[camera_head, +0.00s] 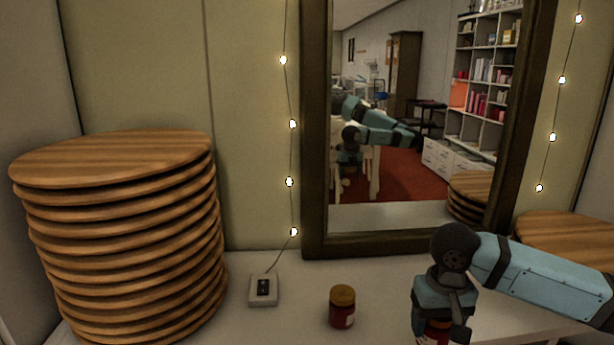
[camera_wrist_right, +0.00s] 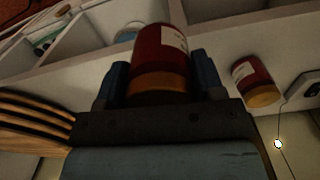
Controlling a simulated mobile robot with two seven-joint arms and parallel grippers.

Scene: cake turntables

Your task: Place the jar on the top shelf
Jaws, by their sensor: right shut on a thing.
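My right gripper (camera_head: 438,318) is shut on a jar with a dark red body, a pale label and an orange-brown lid. The held jar (camera_wrist_right: 160,50) sits between the two fingers in the right wrist view, lid end toward the palm. In the head view only a bit of it (camera_head: 434,332) shows below the gripper, at the picture's bottom edge. A second, similar jar (camera_head: 342,308) stands upright on the white top surface (camera_head: 385,275), left of the gripper; it also shows in the wrist view (camera_wrist_right: 253,80). My left gripper is not in view.
A tall stack of round wooden boards (camera_head: 120,240) stands at left, another (camera_head: 565,235) at right behind my arm. A small switch box (camera_head: 263,289) with a light string lies near the wall. A framed mirror (camera_head: 313,150) stands behind. White open compartments (camera_wrist_right: 75,45) show in the wrist view.

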